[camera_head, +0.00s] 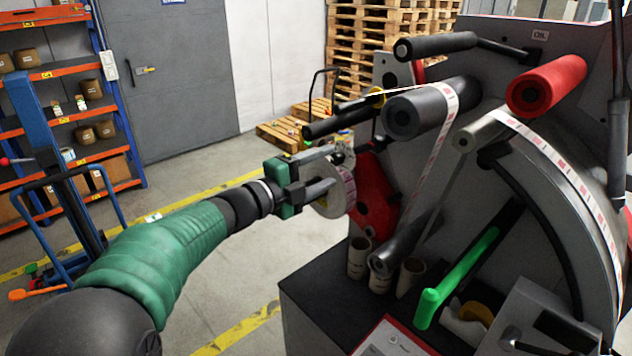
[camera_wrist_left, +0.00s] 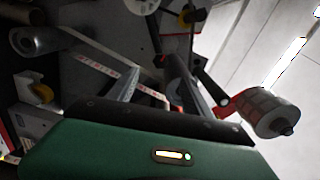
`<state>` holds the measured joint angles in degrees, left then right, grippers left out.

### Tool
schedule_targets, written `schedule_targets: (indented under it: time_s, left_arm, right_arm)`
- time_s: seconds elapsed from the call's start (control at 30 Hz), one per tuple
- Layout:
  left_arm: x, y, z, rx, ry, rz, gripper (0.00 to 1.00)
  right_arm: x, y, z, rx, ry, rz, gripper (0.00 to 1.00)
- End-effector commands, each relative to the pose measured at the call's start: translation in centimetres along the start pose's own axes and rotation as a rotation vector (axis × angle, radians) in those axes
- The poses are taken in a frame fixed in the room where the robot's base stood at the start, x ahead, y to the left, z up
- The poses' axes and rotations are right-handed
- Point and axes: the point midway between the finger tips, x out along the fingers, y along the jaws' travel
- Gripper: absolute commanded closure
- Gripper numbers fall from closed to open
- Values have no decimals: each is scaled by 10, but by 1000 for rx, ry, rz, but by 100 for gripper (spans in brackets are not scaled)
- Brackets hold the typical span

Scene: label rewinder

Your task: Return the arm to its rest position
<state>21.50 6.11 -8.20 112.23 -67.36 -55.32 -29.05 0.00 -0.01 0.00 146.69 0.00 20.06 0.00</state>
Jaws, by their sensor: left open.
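My left gripper (camera_head: 324,171) is held out beside the label rewinder (camera_head: 520,180), left of its rollers. Its two fingers are spread and look empty in the left wrist view (camera_wrist_left: 160,88). A white label roll (camera_head: 343,192) shows just behind the fingers in the head view. In the left wrist view a label roll (camera_wrist_left: 268,112) sits on a red holder, to the right of the fingers and apart from them. A printed label strip (camera_wrist_left: 100,68) runs across behind the fingers there. My right gripper is not in view.
Black and red rollers (camera_head: 545,85) stick out at upper right. A blue lift (camera_head: 50,160) and orange shelves (camera_head: 65,70) stand left. Open floor lies below my arm.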

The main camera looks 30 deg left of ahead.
Motion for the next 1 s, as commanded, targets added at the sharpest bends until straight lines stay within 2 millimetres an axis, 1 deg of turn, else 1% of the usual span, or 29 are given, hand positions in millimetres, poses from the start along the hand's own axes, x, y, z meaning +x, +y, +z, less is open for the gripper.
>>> schedule_targets:
  time_s: [0.03,0.1,0.2,0.6,0.67,0.7,0.73,0.77,0.83,0.87,0.9,0.93,0.97,1.0]
  left_arm:
    - [-9,2,1,1,-2,-1,41]
    - [-16,1,1,0,-1,-1,41]
    - [-22,1,1,0,0,1,41]
    - [-23,0,1,-1,0,0,41]
    - [-21,3,2,-18,-11,2,41]
    - [-19,9,4,-54,-35,5,41]
    - [-16,16,6,-99,-66,10,41]
    - [-13,28,9,-163,-110,19,41]
    - [-10,73,17,-377,-260,65,41]
    - [-12,98,19,-479,-333,95,41]
    - [-19,134,18,-613,-431,142,41]
    - [-26,161,14,-705,-502,182,41]
    - [-35,186,9,-790,-570,222,41]
    - [-49,219,0,-895,-658,277,41]
  right_arm:
    - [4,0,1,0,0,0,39]
    - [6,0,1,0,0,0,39]
    - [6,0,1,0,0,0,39]
    - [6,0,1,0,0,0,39]
    - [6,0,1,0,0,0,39]
    - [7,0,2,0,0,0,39]
    - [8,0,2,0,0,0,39]
    - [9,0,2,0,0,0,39]
    - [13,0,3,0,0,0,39]
    - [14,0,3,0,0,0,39]
    - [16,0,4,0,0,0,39]
    - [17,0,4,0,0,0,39]
    - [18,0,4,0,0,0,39]
    - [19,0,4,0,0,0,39]
